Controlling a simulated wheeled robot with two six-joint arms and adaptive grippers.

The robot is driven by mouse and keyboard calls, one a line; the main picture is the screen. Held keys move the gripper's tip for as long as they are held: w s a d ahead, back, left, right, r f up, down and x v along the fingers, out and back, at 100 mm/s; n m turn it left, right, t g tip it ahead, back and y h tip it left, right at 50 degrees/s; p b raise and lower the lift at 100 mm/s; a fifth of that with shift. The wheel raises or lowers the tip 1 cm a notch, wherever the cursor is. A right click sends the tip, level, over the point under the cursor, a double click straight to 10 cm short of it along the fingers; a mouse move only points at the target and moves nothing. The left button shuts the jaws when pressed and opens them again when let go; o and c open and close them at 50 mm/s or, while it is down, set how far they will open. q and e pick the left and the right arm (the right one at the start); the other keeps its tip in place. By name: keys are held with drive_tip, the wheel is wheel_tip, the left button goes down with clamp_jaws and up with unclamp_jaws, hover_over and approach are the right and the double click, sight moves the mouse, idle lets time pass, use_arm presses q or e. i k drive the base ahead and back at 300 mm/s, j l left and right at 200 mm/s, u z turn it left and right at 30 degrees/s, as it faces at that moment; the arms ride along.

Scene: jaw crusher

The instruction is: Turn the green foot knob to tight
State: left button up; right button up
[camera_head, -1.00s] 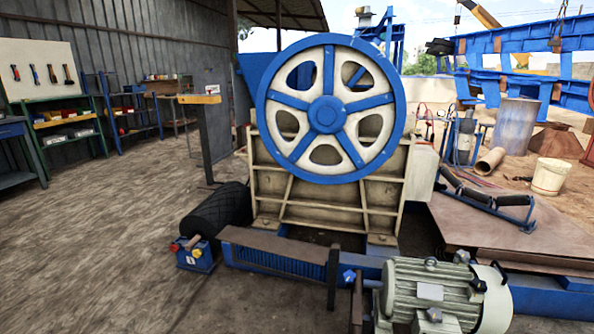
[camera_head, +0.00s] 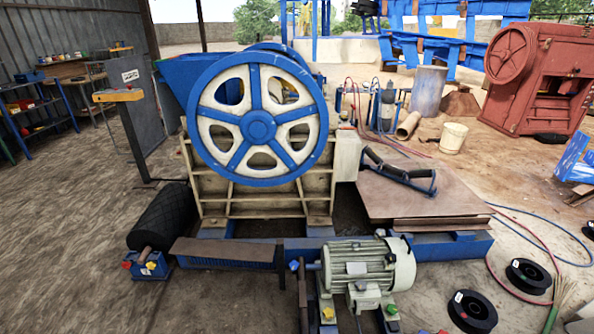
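A small green knob (camera_head: 391,310) sits at the right front foot of the grey-green electric motor (camera_head: 365,268), low in the picture. A yellow knob (camera_head: 327,314) sits at the motor's left front foot. A blue knob (camera_head: 294,266) is left of the motor, near an upright brown bar. I cannot tell from here how tight any knob is. Neither of my grippers is in view.
The jaw crusher with its blue and white flywheel (camera_head: 258,126) stands behind the motor on a blue base frame (camera_head: 455,246). Black cable reels (camera_head: 472,312) and hoses lie on the right. A blue box (camera_head: 147,265) is at the left. Open ground lies front left.

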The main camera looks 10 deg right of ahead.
sight(391, 309)
drive_tip(key=z, duration=1.2)
drive_tip(key=i+l+u, duration=0.2)
drive_tip(key=u, duration=0.2)
drive_tip(key=i+l+u, duration=0.1)
drive_tip(key=l+u, duration=0.7)
drive_tip(key=i+l, duration=0.05)
drive_tip(key=l, duration=0.05)
